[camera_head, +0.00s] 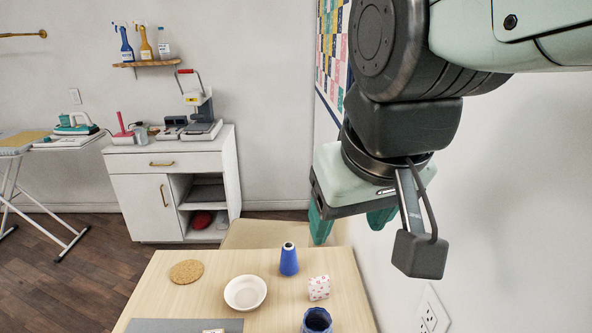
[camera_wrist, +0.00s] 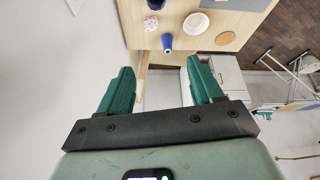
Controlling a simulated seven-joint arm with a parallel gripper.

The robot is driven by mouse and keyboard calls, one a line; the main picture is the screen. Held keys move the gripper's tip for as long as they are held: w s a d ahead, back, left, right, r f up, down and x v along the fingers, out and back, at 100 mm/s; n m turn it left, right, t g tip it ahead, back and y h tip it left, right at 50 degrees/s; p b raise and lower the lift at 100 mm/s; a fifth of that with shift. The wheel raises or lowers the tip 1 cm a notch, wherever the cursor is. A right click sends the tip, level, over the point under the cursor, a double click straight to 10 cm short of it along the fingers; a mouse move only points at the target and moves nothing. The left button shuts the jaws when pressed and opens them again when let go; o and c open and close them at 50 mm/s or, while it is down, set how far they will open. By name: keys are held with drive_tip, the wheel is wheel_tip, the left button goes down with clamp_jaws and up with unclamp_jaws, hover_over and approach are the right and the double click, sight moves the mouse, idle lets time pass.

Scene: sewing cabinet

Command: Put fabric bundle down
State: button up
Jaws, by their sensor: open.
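A small white fabric bundle with a pink pattern (camera_head: 319,287) rests on the wooden table (camera_head: 215,264), right of a blue thread cone. It also shows near the top of the wrist view (camera_wrist: 151,23). My gripper (camera_head: 350,222) is up in the air beyond the table's far right part, apart from the bundle. In the wrist view its two green fingers (camera_wrist: 160,70) are spread with nothing between them.
On the table are the blue cone (camera_head: 289,259), a white bowl (camera_head: 245,292), a cork coaster (camera_head: 187,271), a blue jar (camera_head: 317,321) and a grey mat (camera_head: 180,325). A white wall (camera_head: 500,200) stands close on the right. A white cabinet (camera_head: 145,200) is behind.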

drive_tip(key=s+d+m, duration=0.1)
drive_tip(key=s, duration=0.1)
drive_tip(key=s+d+m, duration=0.1)
drive_tip(key=s+d, duration=0.1)
drive_tip(key=shift+d+r+t+h, duration=0.15)
drive_tip(key=shift+d+t+h, duration=0.1)
drive_tip(key=shift+t+h, duration=0.05)
